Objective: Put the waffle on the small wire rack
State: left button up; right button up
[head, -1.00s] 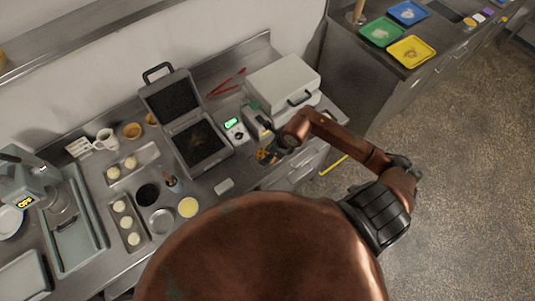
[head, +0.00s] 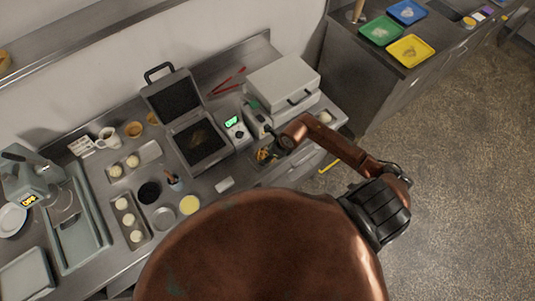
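My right gripper (head: 266,150) points down over the counter, just right of the open waffle iron. A small golden-brown patch (head: 264,156), which looks like the waffle, shows at its fingertips. The fingers are dark and small here, so I cannot tell whether they are closed on it or apart from it. The small wire rack cannot be made out clearly; my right arm covers part of the counter there. The open waffle iron (head: 201,143) has its dark lid raised, with a faint brownish mark on its lower plate. My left gripper is out of view.
A grey control box with a green display (head: 232,122) stands between the iron and my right gripper. A closed pale appliance (head: 283,80) is behind. Red tongs (head: 228,83) lie near the wall. Dough trays (head: 131,220), bowls and a batter cup (head: 174,183) fill the left counter.

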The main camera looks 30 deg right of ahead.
jog(key=shift+o, duration=1)
jog(key=shift+r, duration=0.1)
jog(key=b+v, duration=0.2)
jog(key=v, duration=1)
